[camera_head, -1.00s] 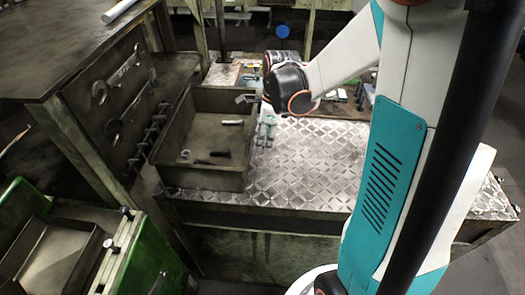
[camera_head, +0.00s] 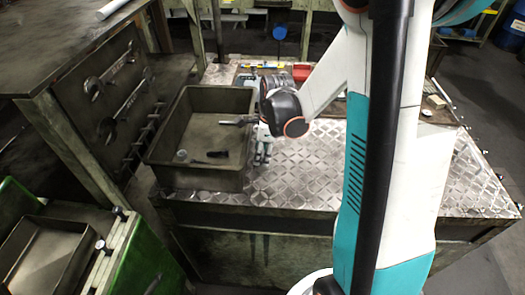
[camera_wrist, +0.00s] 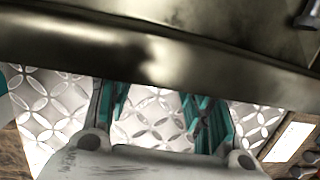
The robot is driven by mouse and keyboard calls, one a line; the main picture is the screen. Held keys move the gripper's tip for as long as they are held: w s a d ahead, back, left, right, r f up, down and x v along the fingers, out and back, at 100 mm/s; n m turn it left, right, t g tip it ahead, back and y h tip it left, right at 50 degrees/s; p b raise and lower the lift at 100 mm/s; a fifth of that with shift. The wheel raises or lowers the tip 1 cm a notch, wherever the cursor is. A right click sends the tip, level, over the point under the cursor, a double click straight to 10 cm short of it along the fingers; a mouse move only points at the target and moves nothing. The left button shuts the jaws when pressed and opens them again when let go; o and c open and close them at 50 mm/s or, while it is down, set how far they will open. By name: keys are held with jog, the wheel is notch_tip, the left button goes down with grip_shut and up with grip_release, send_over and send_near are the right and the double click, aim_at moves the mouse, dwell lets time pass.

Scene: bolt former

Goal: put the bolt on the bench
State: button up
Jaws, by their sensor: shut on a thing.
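My gripper (camera_head: 262,152) points down just outside the right wall of the grey tray (camera_head: 206,180), over the patterned metal bench top (camera_head: 305,165). In the wrist view its teal fingers (camera_wrist: 160,108) show against the bench plate. A broad dark metal band, apparently the tray wall (camera_wrist: 150,55), covers their tips. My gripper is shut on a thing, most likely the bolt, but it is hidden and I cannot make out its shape. Inside the tray lie a dark bolt-like piece (camera_head: 216,154), a small round piece (camera_head: 181,156) and a longer piece near the right wall.
The tray stands on the bench's left part. The bench top right of my gripper is largely clear. A red bin (camera_head: 302,74) and small items line the back.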

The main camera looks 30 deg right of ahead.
jog(key=o, duration=1)
jog(key=shift+r, duration=0.1)
jog(key=r+p, duration=0.1)
jog(key=r, duration=0.3)
jog(key=s+r+p, duration=0.1)
jog(key=r, duration=0.3)
jog(key=d+r+p, duration=0.1)
jog(key=r, duration=0.3)
jog(key=shift+s+p, duration=0.3)
jog(key=shift+s, duration=0.05)
